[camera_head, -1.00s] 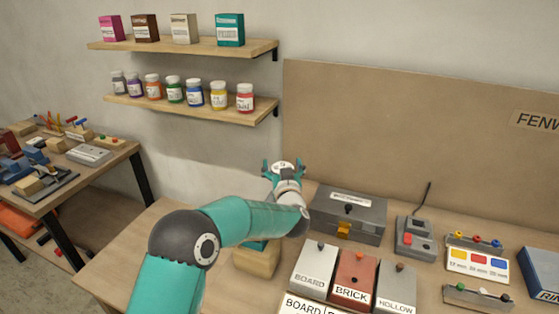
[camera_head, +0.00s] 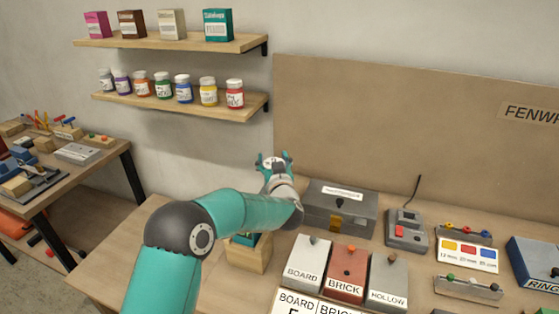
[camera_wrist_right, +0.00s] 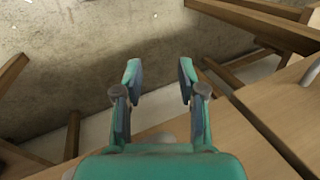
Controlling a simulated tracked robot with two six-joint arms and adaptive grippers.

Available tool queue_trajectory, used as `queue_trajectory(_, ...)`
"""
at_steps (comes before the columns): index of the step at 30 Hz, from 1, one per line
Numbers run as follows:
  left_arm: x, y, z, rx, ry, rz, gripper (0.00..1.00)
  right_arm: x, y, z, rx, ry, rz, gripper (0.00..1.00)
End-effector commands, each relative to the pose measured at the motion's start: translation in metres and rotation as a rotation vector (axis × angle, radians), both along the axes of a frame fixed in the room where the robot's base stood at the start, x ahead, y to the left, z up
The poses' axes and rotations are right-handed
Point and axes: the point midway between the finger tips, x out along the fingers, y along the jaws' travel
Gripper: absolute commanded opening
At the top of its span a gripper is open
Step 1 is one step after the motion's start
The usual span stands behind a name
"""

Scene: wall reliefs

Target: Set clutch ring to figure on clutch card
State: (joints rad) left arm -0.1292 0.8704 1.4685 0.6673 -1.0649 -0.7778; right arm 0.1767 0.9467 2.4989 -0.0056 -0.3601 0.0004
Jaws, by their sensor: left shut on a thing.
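My left gripper (camera_head: 274,158) is in the middle of the head view, above the back of the workbench and left of a grey case. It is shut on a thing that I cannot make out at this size. A clutch card (camera_head: 297,304), lettered BOARD and cut off by the lower picture edge, lies at the front; its figures are mostly out of view. I cannot pick out the clutch ring. A teal thing (camera_head: 247,238) in a wooden block is partly hidden behind my left arm. My right gripper (camera_wrist_right: 158,82) is open and empty in the right wrist view, over the floor.
Blocks labelled BOARD (camera_head: 307,263), BRICK (camera_head: 346,275) and HOLLOW (camera_head: 387,283) stand in front of the grey case (camera_head: 365,212). A grey charger-like box (camera_head: 405,232) and a colour-dot stand (camera_head: 468,254) are to the right. Shelves (camera_head: 180,108) hang on the wall.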

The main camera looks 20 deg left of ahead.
Motion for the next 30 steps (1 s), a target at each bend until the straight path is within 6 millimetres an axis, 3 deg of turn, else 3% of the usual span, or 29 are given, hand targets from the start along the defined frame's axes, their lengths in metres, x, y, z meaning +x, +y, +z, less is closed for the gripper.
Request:
queue_trajectory(18, -0.005, 0.005, -0.001, 0.001, 0.004, 0.408, 0.29, 0.000, 0.000, 0.022, 0.000, 0.000, 0.000, 0.40)
queue_trajectory(30, -0.007, 0.005, -0.002, 0.001, 0.006, 0.567, 0.29, 0.000, 0.000, 0.030, 0.000, 0.000, 0.000, 0.40)
